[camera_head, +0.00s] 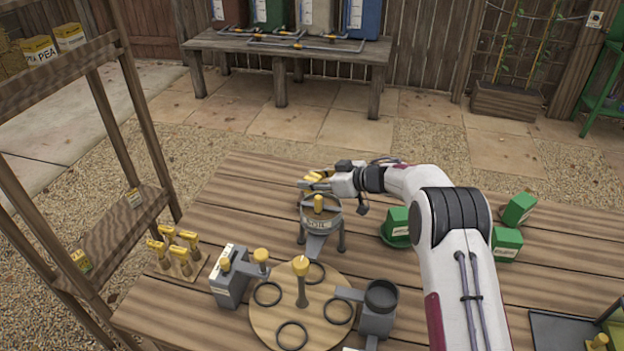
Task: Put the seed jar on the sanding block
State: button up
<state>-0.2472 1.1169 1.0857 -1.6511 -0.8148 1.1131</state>
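My gripper (316,184) is at the far middle of the wooden table, just behind a round grey stand with a label (318,222). Small yellow parts (310,180) show at its fingers. I cannot tell whether they are held, or whether the fingers are open or shut. A yellow-topped piece (319,203) stands at the round stand, just in front of the gripper. Nothing in view can be surely named as the seed jar or the sanding block; labels are too small to read. Green labelled blocks (519,208) sit to the right, partly behind my arm.
A round wooden board (265,322) with dark rings and a yellow-topped post (301,280) lies in front. Beside it are a grey block (229,277) and a dark cup (381,297). Yellow-topped pegs (178,252) stand left; a dark tray (562,333) lies right. A shelf (110,240) flanks the table.

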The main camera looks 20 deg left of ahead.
jog(key=shift+o, duration=0.5)
jog(key=shift+r, duration=0.2)
jog(key=v, duration=1.2)
dwell(0.7)
